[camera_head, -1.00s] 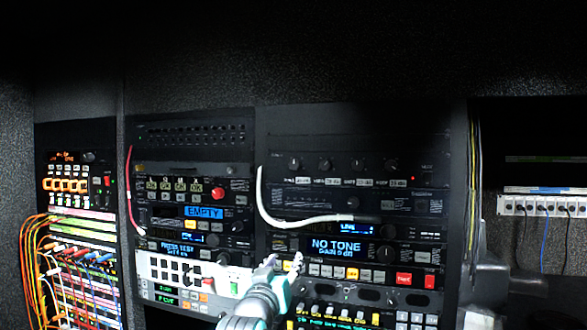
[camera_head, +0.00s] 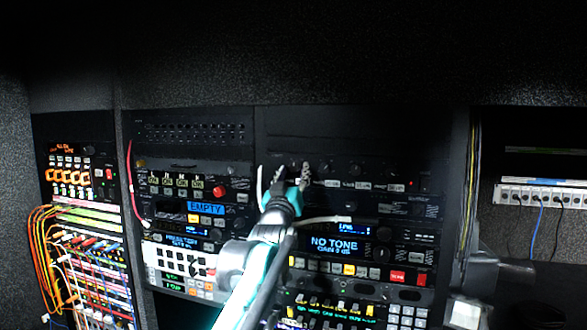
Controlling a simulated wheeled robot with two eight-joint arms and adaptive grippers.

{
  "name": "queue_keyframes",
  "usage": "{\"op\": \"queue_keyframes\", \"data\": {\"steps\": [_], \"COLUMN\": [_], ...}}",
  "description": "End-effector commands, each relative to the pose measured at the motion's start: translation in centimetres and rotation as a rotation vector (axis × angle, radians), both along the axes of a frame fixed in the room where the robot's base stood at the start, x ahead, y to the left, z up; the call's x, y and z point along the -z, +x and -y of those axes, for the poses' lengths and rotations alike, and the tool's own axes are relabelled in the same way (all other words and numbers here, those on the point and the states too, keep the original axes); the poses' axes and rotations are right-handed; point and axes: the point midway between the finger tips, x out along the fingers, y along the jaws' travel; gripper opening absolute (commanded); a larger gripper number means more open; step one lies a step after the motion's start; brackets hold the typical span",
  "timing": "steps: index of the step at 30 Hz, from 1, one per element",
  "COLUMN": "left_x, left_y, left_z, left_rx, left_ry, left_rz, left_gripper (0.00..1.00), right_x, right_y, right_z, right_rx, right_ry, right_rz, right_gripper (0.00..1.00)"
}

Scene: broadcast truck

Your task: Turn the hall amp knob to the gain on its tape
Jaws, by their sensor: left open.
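A dark amp panel with a row of small black knobs and white tape labels runs across the upper right rack. The tape lettering is too small to read, so I cannot tell which knob is the hall one. My left gripper (camera_head: 284,172) is open in front of the row's left end, with its fingers spread and nothing seen between them. It hides the leftmost knob and its tape. A knob (camera_head: 326,169) shows just right of the fingers, and another knob (camera_head: 355,170) farther right. Contact cannot be told. A blue-lettered display (camera_head: 335,245) reads "NO TONE" with a gain line below. My right gripper is not in view.
A red cable (camera_head: 131,185) hangs at the left rack. Orange patch cords (camera_head: 38,240) crowd the far left. Lit buttons lie below the display.

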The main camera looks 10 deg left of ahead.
Motion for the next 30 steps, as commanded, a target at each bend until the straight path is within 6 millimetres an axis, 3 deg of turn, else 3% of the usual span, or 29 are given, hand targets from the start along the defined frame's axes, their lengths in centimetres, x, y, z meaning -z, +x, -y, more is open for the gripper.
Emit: {"op": "queue_keyframes", "data": {"steps": [9,14,30], "left_x": [-0.06,-0.07,-0.02], "left_y": [0.33,0.32,0.35], "left_z": [-0.01,-0.01,-0.27], "left_rx": [0.0,0.0,-0.002], "left_ry": [0.0,0.0,0.117], "left_rz": [-0.001,-0.001,0.012], "left_gripper": [0.43,0.01,0.0], "right_x": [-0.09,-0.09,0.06], "right_y": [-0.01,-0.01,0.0], "right_z": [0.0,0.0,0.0], "right_rx": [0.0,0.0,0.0], "right_ry": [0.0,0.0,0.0], "right_rz": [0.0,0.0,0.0], "right_gripper": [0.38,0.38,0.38]}}
